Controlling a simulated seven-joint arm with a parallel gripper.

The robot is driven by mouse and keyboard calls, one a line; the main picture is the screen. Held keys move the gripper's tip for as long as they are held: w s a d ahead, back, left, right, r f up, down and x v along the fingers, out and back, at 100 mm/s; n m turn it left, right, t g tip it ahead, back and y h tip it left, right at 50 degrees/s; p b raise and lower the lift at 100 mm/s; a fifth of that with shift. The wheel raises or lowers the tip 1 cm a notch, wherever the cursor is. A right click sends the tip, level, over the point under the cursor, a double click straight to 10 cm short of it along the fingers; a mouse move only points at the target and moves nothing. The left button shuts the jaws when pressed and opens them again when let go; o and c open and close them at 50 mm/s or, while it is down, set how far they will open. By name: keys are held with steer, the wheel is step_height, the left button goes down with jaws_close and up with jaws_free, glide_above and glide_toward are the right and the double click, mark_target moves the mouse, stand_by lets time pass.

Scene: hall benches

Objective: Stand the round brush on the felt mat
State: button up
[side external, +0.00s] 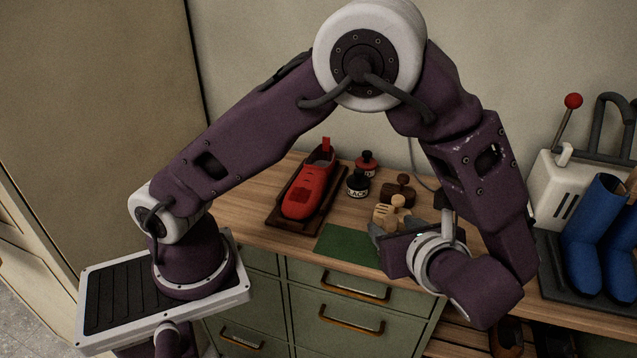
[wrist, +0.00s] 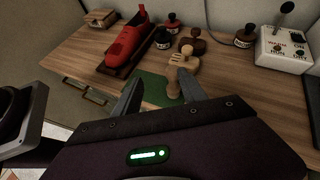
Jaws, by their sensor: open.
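The green felt mat (side external: 345,246) lies flat and bare near the bench's front edge. In the wrist view the mat (wrist: 151,86) shows between and beyond my fingers. A dark brown knobbed piece (side external: 398,193), which looks like the round brush, stands behind the mat to the right; it also shows in the wrist view (wrist: 193,46). A pale wooden slotted piece (side external: 388,214) with a rounded end lies nearer. I cannot tell contact. In the side view my gripper (side external: 392,232) is partly hidden.
A red shoe-like thing (side external: 300,197) sits on a dark tray (side external: 325,222) at left. A white lever box (side external: 552,185) and blue boots (side external: 590,235) stand at right.

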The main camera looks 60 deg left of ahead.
steer(key=s+a+r+n+t+h, duration=0.1)
steer(key=s+r+n+h, duration=0.4)
steer(key=n, duration=0.5)
steer(key=s+a+r+n+t+h, duration=0.1)
steer(key=s+a+r+n+h, duration=0.2)
steer(key=s+r+n+h, duration=0.3)
steer(key=s+r+n, duration=0.3)
steer(key=s+n, duration=0.1)
steer(key=s, duration=0.1)
steer(key=shift+s+a+h, duration=0.3)
steer(key=shift+s, duration=0.1)
